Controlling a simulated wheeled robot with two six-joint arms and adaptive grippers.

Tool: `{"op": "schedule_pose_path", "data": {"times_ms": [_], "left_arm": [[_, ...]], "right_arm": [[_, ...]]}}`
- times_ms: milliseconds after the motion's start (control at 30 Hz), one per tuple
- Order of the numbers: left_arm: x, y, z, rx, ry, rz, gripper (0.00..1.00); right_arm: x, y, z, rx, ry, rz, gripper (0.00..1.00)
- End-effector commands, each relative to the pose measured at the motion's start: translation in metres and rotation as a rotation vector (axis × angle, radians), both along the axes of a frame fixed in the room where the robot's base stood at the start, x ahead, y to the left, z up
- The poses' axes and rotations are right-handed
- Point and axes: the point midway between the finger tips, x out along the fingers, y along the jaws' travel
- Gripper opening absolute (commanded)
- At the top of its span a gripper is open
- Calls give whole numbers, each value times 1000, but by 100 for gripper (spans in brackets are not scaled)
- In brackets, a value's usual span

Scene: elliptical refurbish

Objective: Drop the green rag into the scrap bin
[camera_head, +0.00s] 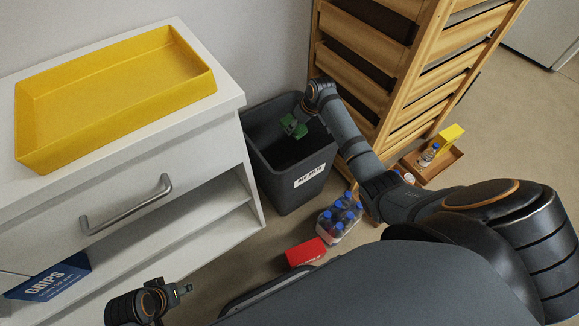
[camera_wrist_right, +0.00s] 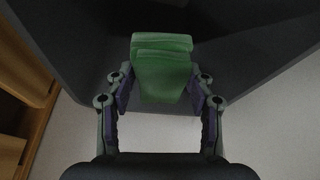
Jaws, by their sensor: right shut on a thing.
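The green rag (camera_head: 292,127) is folded and held by my right gripper (camera_head: 299,120) over the open mouth of the dark grey scrap bin (camera_head: 287,185). In the right wrist view the green rag (camera_wrist_right: 163,68) sits between the two fingers of my right gripper (camera_wrist_right: 162,98), with the dark bin (camera_wrist_right: 80,45) beyond it. The bin's floor is in shadow. My left gripper (camera_head: 184,290) is low at the bottom left, in front of the white cabinet, and appears empty; its finger gap is too small to judge.
A yellow tray (camera_head: 195,88) lies on the white cabinet (camera_head: 215,120). A wooden rack (camera_head: 385,75) stands right of the bin. Blue-capped bottles (camera_head: 340,217) and a red box (camera_head: 305,252) are on the floor before the bin. A blue box (camera_head: 50,280) is at lower left.

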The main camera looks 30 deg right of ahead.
Motion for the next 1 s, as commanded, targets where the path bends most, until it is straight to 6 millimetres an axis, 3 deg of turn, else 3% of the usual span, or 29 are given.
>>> {"op": "schedule_pose_path", "data": {"times_ms": [100,433,467,633,1000], "left_arm": [[1,-3,-9,-12,-27,1,40],[3,-4,-9,-16,-42,1,40],[3,-4,-9,-16,-42,1,40],[3,-4,-9,-16,-42,1,40],[3,-4,-9,-16,-42,1,40]], "right_arm": [[0,0,-5,0,-1,0,24],[0,0,-5,0,0,0,24],[0,0,-5,0,0,0,58],[0,0,-5,0,0,0,80],[-1,-1,-1,-1,0,0,80]]}}
